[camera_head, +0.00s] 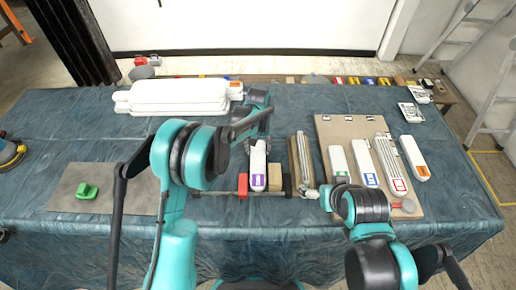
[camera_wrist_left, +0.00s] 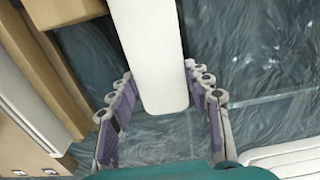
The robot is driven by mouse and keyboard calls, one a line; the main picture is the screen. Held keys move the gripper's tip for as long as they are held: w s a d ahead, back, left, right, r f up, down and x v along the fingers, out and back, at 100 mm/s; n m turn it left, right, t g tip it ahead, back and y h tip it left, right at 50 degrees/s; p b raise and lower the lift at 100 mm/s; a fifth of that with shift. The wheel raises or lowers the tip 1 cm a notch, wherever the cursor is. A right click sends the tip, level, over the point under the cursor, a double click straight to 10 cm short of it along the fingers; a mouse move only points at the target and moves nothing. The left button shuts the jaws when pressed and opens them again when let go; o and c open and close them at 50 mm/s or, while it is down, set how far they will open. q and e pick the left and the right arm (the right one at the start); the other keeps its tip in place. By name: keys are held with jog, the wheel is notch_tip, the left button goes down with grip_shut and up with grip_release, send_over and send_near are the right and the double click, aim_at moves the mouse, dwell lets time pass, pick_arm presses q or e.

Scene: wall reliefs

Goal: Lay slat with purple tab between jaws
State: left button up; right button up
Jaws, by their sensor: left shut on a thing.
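The white slat with the purple tab (camera_head: 258,165) points toward me in the head view, its purple end nearest. My left gripper (camera_head: 257,146) is shut on its far end. In the left wrist view the slat (camera_wrist_left: 150,45) runs between the two fingers. The clamp's red jaw (camera_head: 242,185) is just left of the slat, and its dark jaw (camera_head: 287,185) is farther right. A tan wood block (camera_head: 274,177) sits between slat and dark jaw. I cannot tell whether the slat rests down. My right gripper (camera_head: 325,197) is near the clamp's right end; its fingers are unclear.
A ribbed grey relief piece (camera_head: 304,160) stands right of the clamp. A tan board (camera_head: 338,127) carries several slats with coloured tabs; an orange-tabbed slat (camera_head: 415,158) lies beside it. White stacked panels (camera_head: 178,96) lie at the back left. A green block (camera_head: 87,191) sits on a grey mat (camera_head: 125,180).

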pick_arm(q)
jog(key=shift+f+b, duration=0.35)
jog(key=shift+f, duration=0.2)
jog(key=o, duration=1.3)
jog(key=shift+r, duration=0.15)
notch_tip(320, 180, up, 12)
jog(key=s+a+r+t, duration=0.2)
jog(key=s+a+r, duration=0.3)
jog(key=a+r, duration=0.1)
jog(key=s+a+t, duration=0.1)
jog(key=s+a, duration=0.3)
jog(key=s, duration=0.3)
jog(key=s+a+t, duration=0.2)
jog(key=s+a, duration=0.2)
jog(key=s, duration=0.3)
jog(key=s+a+f+t, duration=0.1)
jog(key=s+a+t, duration=0.1)
jog(key=s, duration=0.5)
jog(key=shift+s+a+f, duration=0.1)
jog(key=shift+s+a, duration=0.1)
jog(key=shift+a, duration=0.25)
jog(key=shift+s+a, duration=0.15)
jog(key=shift+a, duration=0.3)
